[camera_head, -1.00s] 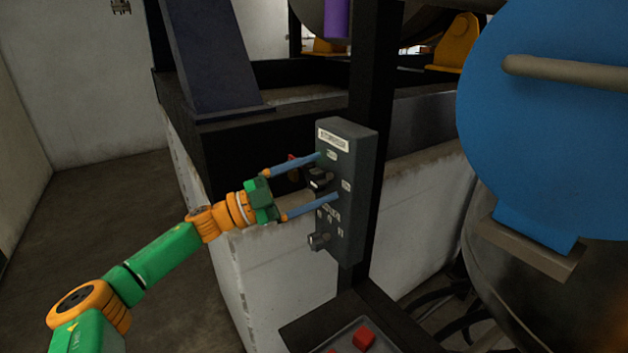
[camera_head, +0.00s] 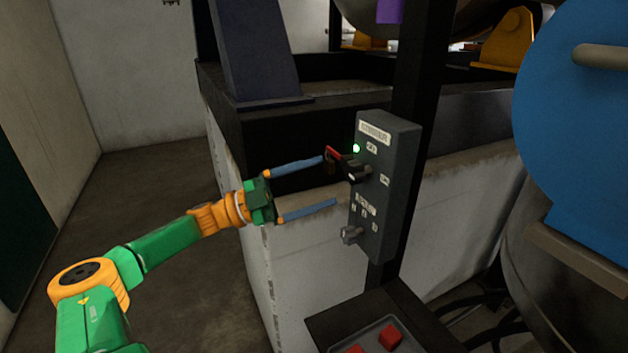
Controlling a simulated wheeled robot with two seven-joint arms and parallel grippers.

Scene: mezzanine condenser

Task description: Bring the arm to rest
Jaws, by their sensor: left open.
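My left arm (camera_head: 165,246), green and orange, reaches in from the lower left. My left gripper (camera_head: 329,181) is open, with its two blue fingers spread apart and nothing between them. Its fingertips are just left of a dark grey control box (camera_head: 388,190) on a black post. The box has a black handle (camera_head: 352,170) near the upper fingertip, a lower knob (camera_head: 351,235) and a lit green lamp (camera_head: 356,149). A red piece (camera_head: 333,153) shows beside the handle. I cannot tell whether the upper finger touches it. My right gripper is not in view.
A tray (camera_head: 407,345) with red blocks (camera_head: 390,338) sits below the box. A large blue disc (camera_head: 580,120) stands at the right. A white low wall (camera_head: 300,262) with a black frame is behind the gripper. Open floor (camera_head: 120,190) lies to the left.

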